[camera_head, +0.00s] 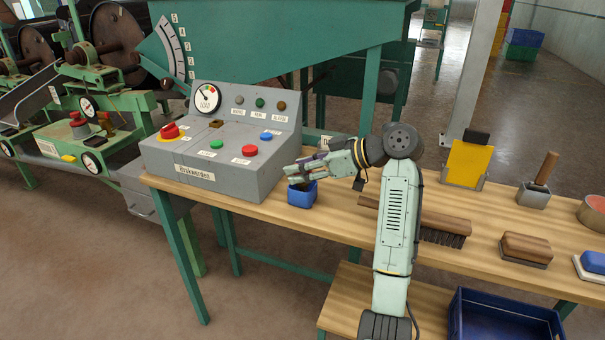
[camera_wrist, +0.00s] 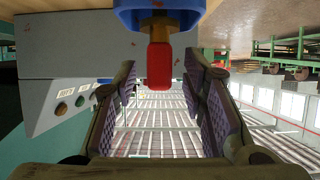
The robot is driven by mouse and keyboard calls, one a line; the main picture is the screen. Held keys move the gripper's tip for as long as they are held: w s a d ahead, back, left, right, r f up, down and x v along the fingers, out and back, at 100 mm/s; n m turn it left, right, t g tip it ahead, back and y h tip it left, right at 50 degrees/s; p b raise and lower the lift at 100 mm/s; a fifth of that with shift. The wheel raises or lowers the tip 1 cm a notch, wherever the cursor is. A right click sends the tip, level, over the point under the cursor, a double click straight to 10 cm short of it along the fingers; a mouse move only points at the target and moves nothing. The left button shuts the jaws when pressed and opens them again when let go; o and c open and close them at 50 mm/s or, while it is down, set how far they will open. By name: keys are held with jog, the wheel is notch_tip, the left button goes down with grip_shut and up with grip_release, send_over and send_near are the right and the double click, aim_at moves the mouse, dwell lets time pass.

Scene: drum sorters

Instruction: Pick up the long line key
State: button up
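A small blue bin (camera_head: 302,195) stands on the wooden bench just right of the grey control console. It shows upside down at the top of the wrist view (camera_wrist: 130,18). A red handle (camera_wrist: 159,65) sticks out of this bin, with a dark stem at its base; it may be the long line key, but the rest is hidden in the bin. My gripper (camera_head: 294,172) is just above the bin. In the wrist view my gripper (camera_wrist: 162,88) is open, and the red handle shows in the gap between its fingertips, touching neither visibly.
The grey control console (camera_head: 235,172) with buttons and a gauge stands close left of my gripper. To the right on the bench are a long brush (camera_head: 440,226), a smaller brush (camera_head: 525,247) and a yellow card in a holder (camera_head: 469,165). A dark blue crate (camera_head: 500,318) sits lower in front.

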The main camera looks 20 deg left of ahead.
grip_shut()
dwell(0.5)
